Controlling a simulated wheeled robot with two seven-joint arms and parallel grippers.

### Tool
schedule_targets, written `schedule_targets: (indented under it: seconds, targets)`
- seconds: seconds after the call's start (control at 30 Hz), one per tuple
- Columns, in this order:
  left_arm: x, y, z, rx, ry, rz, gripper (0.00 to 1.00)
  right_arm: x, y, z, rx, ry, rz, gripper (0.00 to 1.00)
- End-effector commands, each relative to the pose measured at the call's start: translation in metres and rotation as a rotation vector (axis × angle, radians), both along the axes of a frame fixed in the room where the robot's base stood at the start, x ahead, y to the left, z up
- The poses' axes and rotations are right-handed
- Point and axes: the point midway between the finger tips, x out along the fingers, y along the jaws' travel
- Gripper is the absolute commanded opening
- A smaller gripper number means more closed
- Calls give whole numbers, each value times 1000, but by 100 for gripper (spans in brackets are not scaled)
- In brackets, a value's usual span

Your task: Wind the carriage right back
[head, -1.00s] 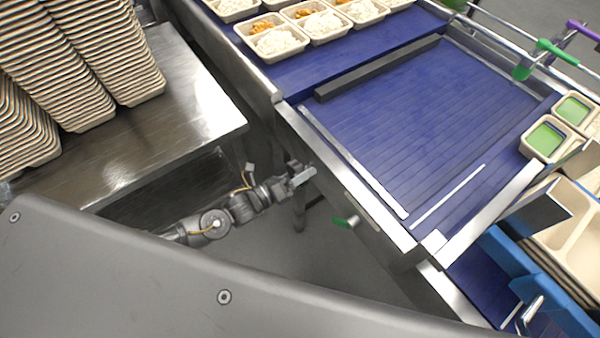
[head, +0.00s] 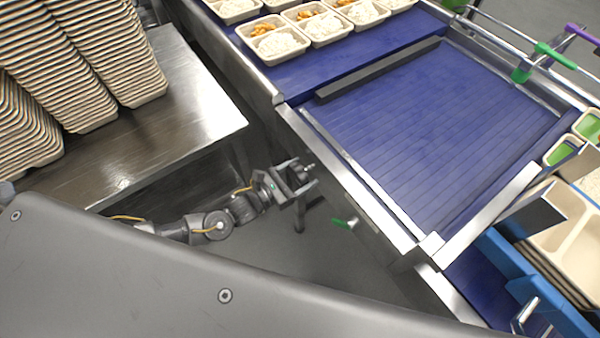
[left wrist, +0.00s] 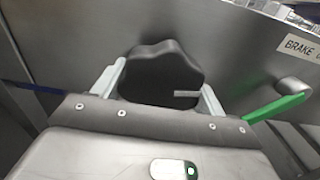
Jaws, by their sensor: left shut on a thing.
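My left gripper (head: 301,178) is beside the conveyor's near side frame, below its edge. In the left wrist view its two fingers (left wrist: 160,85) stand either side of a dark lobed knob (left wrist: 160,72) and are shut on it. The knob has a short pale mark on its right side and sits in front of the metal side panel. The blue belt bed (head: 430,130) lies above and right of the gripper, with a metal end plate (head: 495,215) at its lower right. I cannot tell which part is the carriage. My right gripper is not in view.
A green brake lever (left wrist: 277,107) is right of the knob, under a BRAKE label (left wrist: 300,47); it also shows in the head view (head: 343,222). Rice trays (head: 277,45) stand on the upper belt. Tray stacks (head: 95,60) stand on the steel table (head: 190,110).

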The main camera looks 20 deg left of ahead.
Motion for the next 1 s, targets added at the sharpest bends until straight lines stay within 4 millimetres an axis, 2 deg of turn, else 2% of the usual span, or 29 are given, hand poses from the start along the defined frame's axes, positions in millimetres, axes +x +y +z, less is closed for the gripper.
schedule_targets:
  seconds: [0.4,0.93,0.97,1.0]
  targets:
    - [-1,0,-2,133,-103,-3,49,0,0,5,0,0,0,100]
    - [-1,0,-2,148,-119,-4,49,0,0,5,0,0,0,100]
    - [-1,0,-2,148,-119,-4,75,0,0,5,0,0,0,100]
    - [-1,0,-1,147,-118,-3,80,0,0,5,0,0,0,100]
